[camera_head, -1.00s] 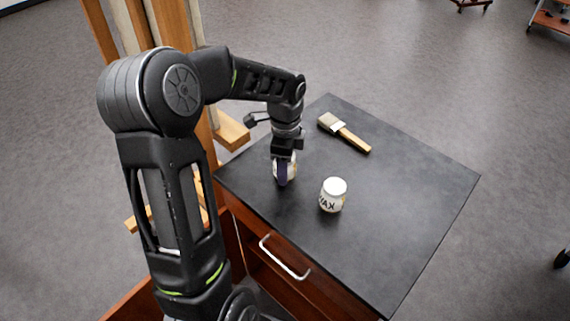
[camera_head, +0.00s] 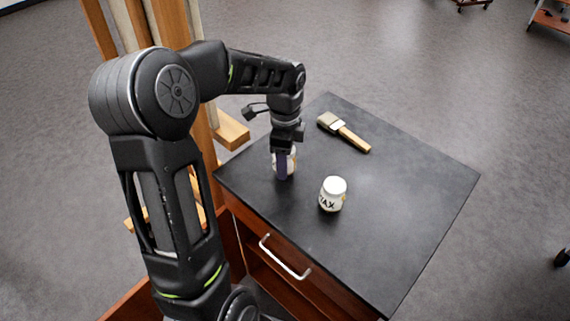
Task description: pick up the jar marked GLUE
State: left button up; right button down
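My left gripper (camera_head: 283,164) points down at the left corner of the dark tabletop, its fingers around a small white jar (camera_head: 292,162). The fingers appear shut on this jar, one in front of it hiding its middle. Its label cannot be read here. The jar appears just above the tabletop, though the gap is hard to judge. A second white jar (camera_head: 333,195), marked WAX, stands upright to the right and nearer, apart from the gripper. My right gripper is not in view.
A flat brush (camera_head: 344,133) with a wooden handle lies towards the back of the black-topped cabinet (camera_head: 400,210). The right side of the top is clear. A wooden easel (camera_head: 195,60) stands close behind my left arm. A drawer handle (camera_head: 285,257) is on the front.

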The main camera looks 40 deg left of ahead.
pick_arm(q)
notch_tip(320, 180, up, 8)
